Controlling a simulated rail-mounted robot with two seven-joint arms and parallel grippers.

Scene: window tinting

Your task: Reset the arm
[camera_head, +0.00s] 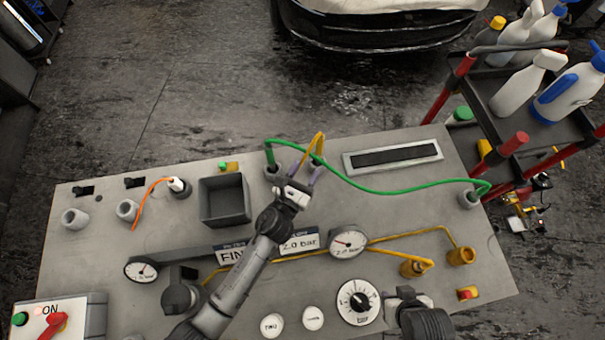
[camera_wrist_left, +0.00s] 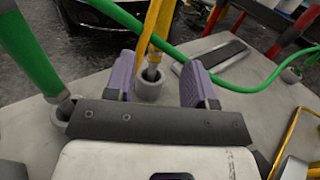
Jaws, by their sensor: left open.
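My left gripper (camera_head: 309,173) is over the grey panel (camera_head: 400,210), beside the upright yellow hose (camera_head: 316,145). In the left wrist view its two purple fingers (camera_wrist_left: 157,80) are spread apart. The yellow hose end (camera_wrist_left: 155,52) stands in a round grey socket (camera_wrist_left: 149,88) seen between the fingers, and no finger visibly grips it. A dark part of my right arm (camera_head: 425,322) shows at the bottom edge, right of centre; its jaws cannot be made out.
A green hose (camera_head: 385,192) arches between two sockets, close to my left gripper. An orange cable (camera_head: 147,195), an open grey box (camera_head: 225,200) and gauges (camera_head: 348,242) are on the panel. A bottle rack (camera_head: 515,105) stands at the right.

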